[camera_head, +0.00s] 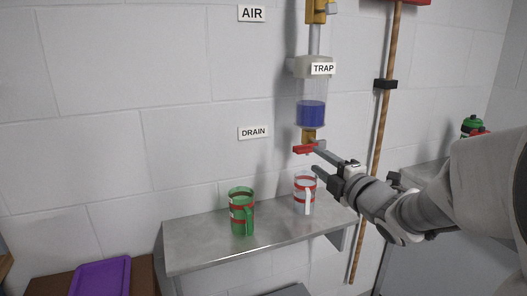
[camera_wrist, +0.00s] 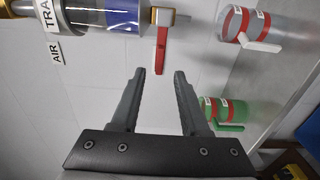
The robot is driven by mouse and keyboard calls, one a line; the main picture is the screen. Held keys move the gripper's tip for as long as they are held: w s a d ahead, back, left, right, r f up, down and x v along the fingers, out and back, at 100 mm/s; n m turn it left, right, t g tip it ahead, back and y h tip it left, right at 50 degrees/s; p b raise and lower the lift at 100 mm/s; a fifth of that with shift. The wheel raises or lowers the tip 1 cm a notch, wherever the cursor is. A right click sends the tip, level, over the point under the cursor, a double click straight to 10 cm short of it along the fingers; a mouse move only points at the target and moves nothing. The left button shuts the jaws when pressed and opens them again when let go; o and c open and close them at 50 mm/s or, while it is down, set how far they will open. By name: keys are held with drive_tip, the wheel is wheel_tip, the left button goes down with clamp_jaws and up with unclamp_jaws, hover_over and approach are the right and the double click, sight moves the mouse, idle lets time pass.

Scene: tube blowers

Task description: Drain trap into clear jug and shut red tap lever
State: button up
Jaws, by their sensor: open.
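The trap (camera_head: 311,88) is a clear cylinder on the wall with blue liquid (camera_head: 311,113) in its lower part. The brass drain tap under it has a red lever (camera_head: 303,150), set crosswise to the pipe. In the wrist view the red lever (camera_wrist: 161,55) lies just beyond the gap between my fingertips. My gripper (camera_head: 317,159) is open and empty beside the tap; its fingers (camera_wrist: 160,74) show apart. The clear jug (camera_head: 305,190), with red bands and a white handle, stands on the shelf below the tap. It looks empty. No stream shows between tap and jug.
A green jug (camera_head: 241,210) stands left of the clear jug on the metal shelf (camera_head: 195,246). A wooden pole (camera_head: 389,62) runs down the wall to the right. A green-capped bottle (camera_head: 472,125) is at far right. A purple tray (camera_head: 102,278) lies lower left.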

sight(306, 152)
drive_tip(key=x, duration=0.7)
drive_tip(key=shift+w+a, duration=0.1)
drive_tip(key=shift+w, duration=0.2)
clamp_jaws()
idle(1.1)
